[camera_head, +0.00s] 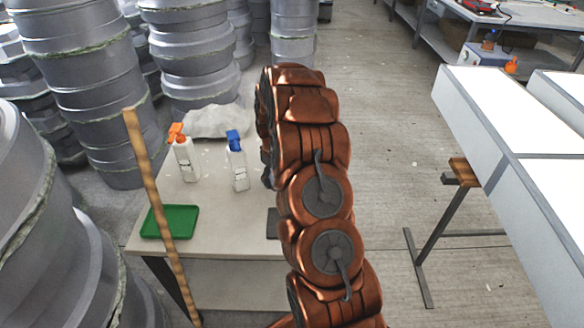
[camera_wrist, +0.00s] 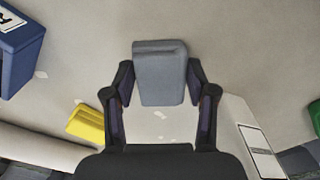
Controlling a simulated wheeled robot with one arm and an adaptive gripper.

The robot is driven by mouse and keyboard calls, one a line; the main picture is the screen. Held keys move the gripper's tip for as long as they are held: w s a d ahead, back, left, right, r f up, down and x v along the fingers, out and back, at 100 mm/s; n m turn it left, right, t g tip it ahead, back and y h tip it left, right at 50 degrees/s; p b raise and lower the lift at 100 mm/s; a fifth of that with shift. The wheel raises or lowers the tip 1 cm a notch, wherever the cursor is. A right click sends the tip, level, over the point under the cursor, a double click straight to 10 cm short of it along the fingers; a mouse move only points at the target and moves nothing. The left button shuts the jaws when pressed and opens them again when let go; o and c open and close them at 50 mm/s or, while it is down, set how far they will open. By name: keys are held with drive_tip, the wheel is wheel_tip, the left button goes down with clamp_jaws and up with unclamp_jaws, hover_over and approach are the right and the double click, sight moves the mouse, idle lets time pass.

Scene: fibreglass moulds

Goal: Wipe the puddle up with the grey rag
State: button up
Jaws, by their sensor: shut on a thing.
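The grey rag (camera_wrist: 160,75) shows in the wrist view as a folded, block-like bundle. My gripper (camera_wrist: 160,92) is shut on it, with a dark finger on each side. The pale surface behind the rag carries small white patches, and I cannot tell whether it touches the rag. In the head view my copper-coloured arm hides most of my gripper and the rag at the table's right side. I cannot make out the puddle in either view.
The pale table (camera_head: 225,215) holds a green tray (camera_head: 170,222), an orange-topped spray bottle (camera_head: 184,155), a blue-topped one (camera_head: 237,165) and a whitish crumpled heap (camera_head: 217,121). A wooden pole (camera_head: 155,205) stands in front. Stacked grey moulds (camera_head: 85,90) crowd the left.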

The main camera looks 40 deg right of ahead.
drive_tip(key=shift+w+a, duration=0.55)
drive_tip(key=shift+a, duration=0.1)
drive_tip(key=shift+w+a+r, duration=0.15)
drive_tip(key=shift+w, duration=0.05)
drive_tip(key=shift+d+r, duration=0.25)
drive_tip(key=shift+r, duration=0.55)
drive_tip(key=shift+s+a+r, duration=0.1)
drive_tip(key=shift+s+r, duration=0.05)
drive_tip(key=shift+r, duration=0.2)
drive_tip(key=shift+a+r, duration=0.15)
drive_tip(key=shift+r, duration=0.6)
drive_tip(key=shift+r+b, duration=0.3)
drive_tip(key=shift+r, duration=1.7)
